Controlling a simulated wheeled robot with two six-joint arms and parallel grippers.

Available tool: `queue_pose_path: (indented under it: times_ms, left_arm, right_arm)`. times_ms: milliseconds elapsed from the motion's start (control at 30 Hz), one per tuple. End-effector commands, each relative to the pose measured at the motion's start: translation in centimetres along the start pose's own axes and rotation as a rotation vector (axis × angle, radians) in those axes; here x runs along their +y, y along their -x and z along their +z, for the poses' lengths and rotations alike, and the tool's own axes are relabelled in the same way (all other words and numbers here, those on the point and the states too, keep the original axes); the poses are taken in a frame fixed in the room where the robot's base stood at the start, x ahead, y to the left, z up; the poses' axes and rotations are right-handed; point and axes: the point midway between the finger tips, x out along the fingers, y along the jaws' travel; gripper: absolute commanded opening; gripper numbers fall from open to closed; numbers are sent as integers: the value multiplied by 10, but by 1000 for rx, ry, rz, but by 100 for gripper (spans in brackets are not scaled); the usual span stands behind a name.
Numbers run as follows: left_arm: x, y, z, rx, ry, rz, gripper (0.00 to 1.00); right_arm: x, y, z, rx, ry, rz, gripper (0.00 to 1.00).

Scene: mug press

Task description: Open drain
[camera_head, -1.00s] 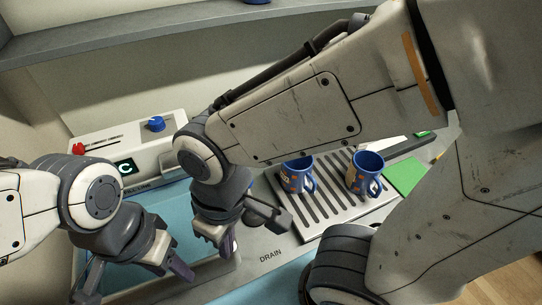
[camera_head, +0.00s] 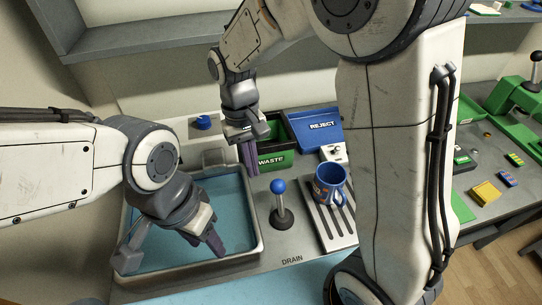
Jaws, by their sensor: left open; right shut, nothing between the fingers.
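The drain lever (camera_head: 278,187) has a blue ball knob on a short grey stem. It stands about upright on the counter between the sink and the rack, behind the DRAIN label (camera_head: 292,261). The sink (camera_head: 232,199) is a steel-rimmed basin with a blue inside. My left gripper (camera_head: 170,252) is open over the front of the sink, left of the lever and apart from it. My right gripper (camera_head: 249,160) is shut and empty, pointing down behind and left of the lever, near the sink's back right corner.
A blue mug (camera_head: 329,184) stands on the slotted rack (camera_head: 335,229) right of the lever. A green WASTE bin (camera_head: 272,160) and a blue REJECT bin (camera_head: 320,127) are behind. My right arm crosses the right side. A green press (camera_head: 520,105) stands at far right.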

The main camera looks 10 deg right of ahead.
Motion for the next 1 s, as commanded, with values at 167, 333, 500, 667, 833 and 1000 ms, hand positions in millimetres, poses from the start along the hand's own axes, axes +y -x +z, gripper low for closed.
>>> queue_pose_path:
  times_ms: [167, 333, 500, 667, 833, 1000]
  left_arm:
    - [2, 25, -1, 0, 0, 0, 50]
    - [2, 30, -2, 0, 0, 0, 50]
    - [2, 30, -2, 0, 0, 0, 50]
    - [2, 30, -2, 0, 0, 0, 50]
    - [2, 32, -2, 0, 0, 0, 50]
    - [3, 38, -2, 0, 1, 0, 50]
  right_arm:
    - [45, -5, -51, -101, -185, 18, 0]
    - [67, -15, -70, -142, -264, 26, 0]
    - [71, -18, -73, -149, -277, 28, 0]
    - [70, -18, -73, -149, -275, 28, 0]
    - [70, -24, -71, -150, -274, 28, 0]
    - [70, -47, -66, -154, -274, 28, 0]
